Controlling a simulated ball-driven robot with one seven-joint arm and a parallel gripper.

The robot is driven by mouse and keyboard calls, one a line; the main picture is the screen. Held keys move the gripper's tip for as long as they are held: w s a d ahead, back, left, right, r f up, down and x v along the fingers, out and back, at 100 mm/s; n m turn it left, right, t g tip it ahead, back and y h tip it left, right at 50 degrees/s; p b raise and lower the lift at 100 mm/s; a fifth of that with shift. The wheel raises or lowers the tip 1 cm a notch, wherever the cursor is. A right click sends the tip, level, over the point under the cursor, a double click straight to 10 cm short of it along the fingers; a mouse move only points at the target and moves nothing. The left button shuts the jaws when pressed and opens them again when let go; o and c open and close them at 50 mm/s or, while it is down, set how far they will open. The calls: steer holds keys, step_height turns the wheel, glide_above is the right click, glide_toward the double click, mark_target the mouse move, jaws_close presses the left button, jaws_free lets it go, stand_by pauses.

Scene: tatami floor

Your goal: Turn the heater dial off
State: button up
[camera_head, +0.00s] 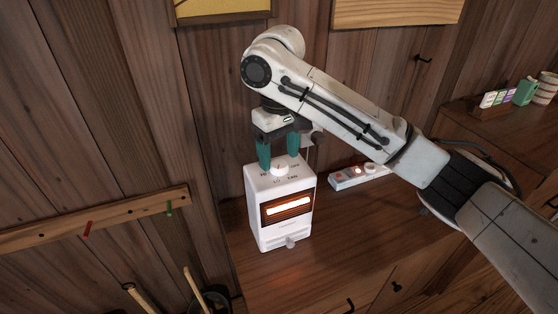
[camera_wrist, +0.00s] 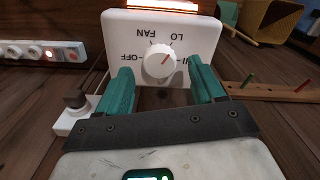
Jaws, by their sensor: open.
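The white heater (camera_head: 287,212) stands on the wooden cabinet top, its front bars glowing orange. The exact setting is hard to tell. My gripper (camera_head: 279,157) points down over the dial. Its green fingers are open, one on each side of the dial in the wrist view (camera_wrist: 158,82), with visible gaps and no clear contact.
A power strip (camera_head: 358,176) with lit red lights lies right of the heater. A peg rail (camera_head: 95,219) is on the wall at the left. Small boxes and a green container (camera_head: 524,92) stand at the far right.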

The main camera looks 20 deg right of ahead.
steer(key=shift+f, duration=0.95)
steer(key=c, duration=1.1)
